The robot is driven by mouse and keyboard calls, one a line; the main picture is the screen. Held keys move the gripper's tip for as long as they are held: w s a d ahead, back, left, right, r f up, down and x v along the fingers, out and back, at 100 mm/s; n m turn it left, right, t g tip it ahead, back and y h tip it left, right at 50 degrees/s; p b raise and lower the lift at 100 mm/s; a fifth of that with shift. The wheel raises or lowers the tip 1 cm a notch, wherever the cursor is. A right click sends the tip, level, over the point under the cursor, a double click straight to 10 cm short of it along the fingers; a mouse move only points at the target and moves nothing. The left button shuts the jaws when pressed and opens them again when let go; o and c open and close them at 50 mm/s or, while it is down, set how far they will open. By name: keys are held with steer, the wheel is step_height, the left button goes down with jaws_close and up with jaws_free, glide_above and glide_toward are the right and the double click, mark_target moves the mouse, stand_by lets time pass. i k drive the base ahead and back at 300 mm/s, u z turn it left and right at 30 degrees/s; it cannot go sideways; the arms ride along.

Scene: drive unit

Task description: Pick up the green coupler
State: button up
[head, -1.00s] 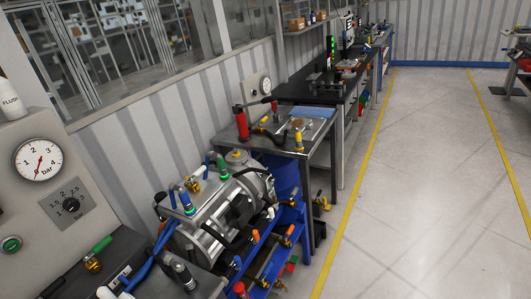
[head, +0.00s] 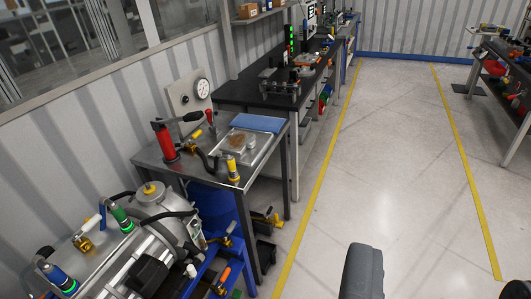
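A green coupler (head: 121,218) stands tilted on top of the grey drive unit (head: 165,235) at the lower left. A blue coupler with a green ring (head: 58,277) is nearer, at the lower left corner. A brass fitting with a blue and a white part (head: 85,240) lies between them. A dark grey part of my gripper or arm (head: 362,272) rises from the bottom edge, right of centre, over the floor and well apart from the couplers. The fingertips cannot be made out, and nothing is seen held.
A metal table (head: 150,157) behind the drive unit carries a red hand pump (head: 164,143), a tray (head: 262,150) and fittings. A blue rack (head: 245,260) stands below. Black workbenches run along the wall. The floor between the yellow lines (head: 330,178) is clear.

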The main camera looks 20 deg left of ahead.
mark_target(124, 220)
steer(key=u, duration=0.55)
steer(key=i, duration=1.05)
steer(key=u, duration=0.8)
steer(key=k, duration=0.75)
steer(key=u, duration=0.2)
steer(key=i, duration=0.85)
steer(key=z, duration=0.1)
